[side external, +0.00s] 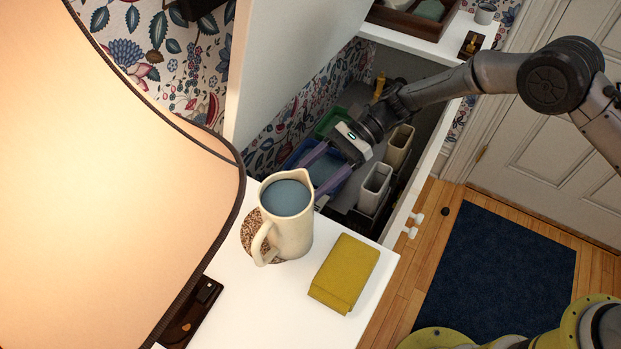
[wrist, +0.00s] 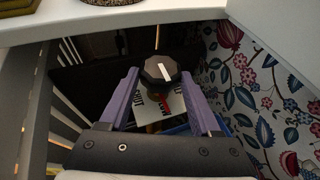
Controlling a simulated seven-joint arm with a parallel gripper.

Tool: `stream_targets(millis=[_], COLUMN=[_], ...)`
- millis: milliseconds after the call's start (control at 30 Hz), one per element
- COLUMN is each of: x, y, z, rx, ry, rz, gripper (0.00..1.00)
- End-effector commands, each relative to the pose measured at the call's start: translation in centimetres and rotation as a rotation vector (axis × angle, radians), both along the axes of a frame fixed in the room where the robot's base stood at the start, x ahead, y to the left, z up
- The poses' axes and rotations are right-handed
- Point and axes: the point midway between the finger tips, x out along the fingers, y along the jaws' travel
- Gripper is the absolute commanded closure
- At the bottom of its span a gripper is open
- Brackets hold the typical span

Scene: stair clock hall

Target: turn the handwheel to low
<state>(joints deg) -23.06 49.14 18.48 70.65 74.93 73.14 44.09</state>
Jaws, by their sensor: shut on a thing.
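The handwheel (wrist: 161,70) is a dark, many-sided knob with a white mark, seen in the wrist view. Behind it is a pale plate (wrist: 158,112) with dark lettering and a red mark, too small and partly covered to read surely. My gripper (wrist: 159,76) has its two purple fingers on either side of the handwheel and is shut on it. In the side view my gripper (side external: 313,178) reaches down into the recess beside the white counter. The handwheel cannot be made out there.
A cream jug (side external: 293,232) and a folded yellow cloth (side external: 344,273) stand on the white counter (side external: 240,315) close by. Blue (side external: 327,172) and green bins (side external: 328,122) and pale containers (side external: 375,187) lie around the arm in the recess. A white panel (side external: 290,60) rises behind.

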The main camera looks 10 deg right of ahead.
Motion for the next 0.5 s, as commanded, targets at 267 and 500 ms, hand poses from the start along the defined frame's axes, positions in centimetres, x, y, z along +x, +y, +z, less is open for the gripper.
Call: stream_targets(millis=[267, 500], x=[0.05, 0.03], y=[-0.03, -0.02], z=[0.13, 0.06], rx=[0.001, 0.001], ry=[-0.002, -0.002], rz=[-0.001, -0.001], gripper=[0.29, 0.06])
